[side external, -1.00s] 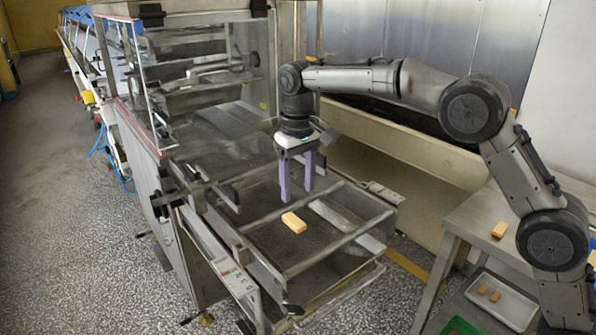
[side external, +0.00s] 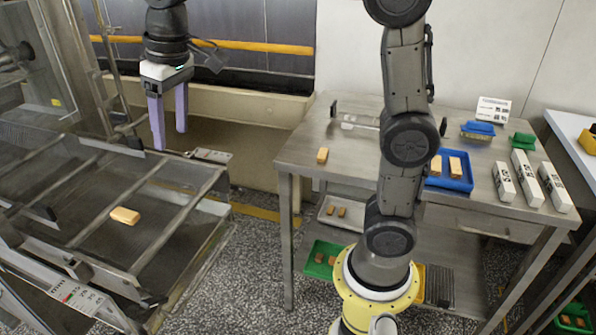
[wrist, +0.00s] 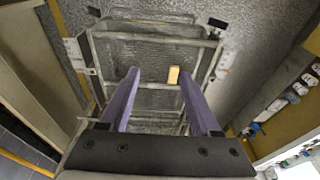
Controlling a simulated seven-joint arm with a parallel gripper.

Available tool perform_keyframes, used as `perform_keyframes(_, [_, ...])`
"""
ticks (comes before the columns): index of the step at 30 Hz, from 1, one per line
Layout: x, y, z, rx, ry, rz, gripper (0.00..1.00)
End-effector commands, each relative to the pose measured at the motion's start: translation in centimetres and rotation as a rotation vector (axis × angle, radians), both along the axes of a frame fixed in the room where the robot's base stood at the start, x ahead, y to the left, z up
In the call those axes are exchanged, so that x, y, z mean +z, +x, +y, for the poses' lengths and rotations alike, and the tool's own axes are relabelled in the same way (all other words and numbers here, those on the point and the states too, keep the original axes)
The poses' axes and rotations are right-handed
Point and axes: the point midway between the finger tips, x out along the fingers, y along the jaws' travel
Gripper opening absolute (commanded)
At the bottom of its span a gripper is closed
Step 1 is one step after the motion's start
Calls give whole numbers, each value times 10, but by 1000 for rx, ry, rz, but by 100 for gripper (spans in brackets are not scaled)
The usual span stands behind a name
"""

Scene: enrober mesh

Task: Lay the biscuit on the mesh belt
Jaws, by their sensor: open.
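A golden rectangular biscuit (side external: 125,215) lies flat on the mesh belt (side external: 150,195), between two of the metal crossbars. It also shows in the wrist view (wrist: 173,75), just left of the right finger's tip. My gripper (side external: 170,139) has two purple fingers, spread apart and pointing down. It is open and empty, above the biscuit's level and clear of it. In the wrist view my gripper (wrist: 158,73) has its fingers extending over the belt frame (wrist: 150,38).
A steel table (side external: 300,150) on the right bears a loose biscuit (side external: 322,155), a blue tray (side external: 434,183) with biscuits and white boxes (side external: 528,178). A white tray (side external: 328,222) with biscuits is on its lower shelf. A clear guard panel (side external: 30,60) stands at the left.

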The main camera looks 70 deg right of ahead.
Motion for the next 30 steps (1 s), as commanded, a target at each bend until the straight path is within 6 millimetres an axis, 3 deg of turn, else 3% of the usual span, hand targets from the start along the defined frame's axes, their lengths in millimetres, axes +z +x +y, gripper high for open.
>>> perform_keyframes(1, [3, -25, -8, -2, 1, -31, 64])
perform_keyframes(4, [1, -66, -19, -4, 2, -87, 64])
perform_keyframes(9, [-21, -135, -33, -4, -5, -178, 64])
perform_keyframes(15, [-58, -194, -42, -5, -16, -263, 64])
perform_keyframes(21, [-79, -216, -45, -6, -22, -299, 64])
perform_keyframes(30, [-81, -217, -45, -5, -23, -299, 64])
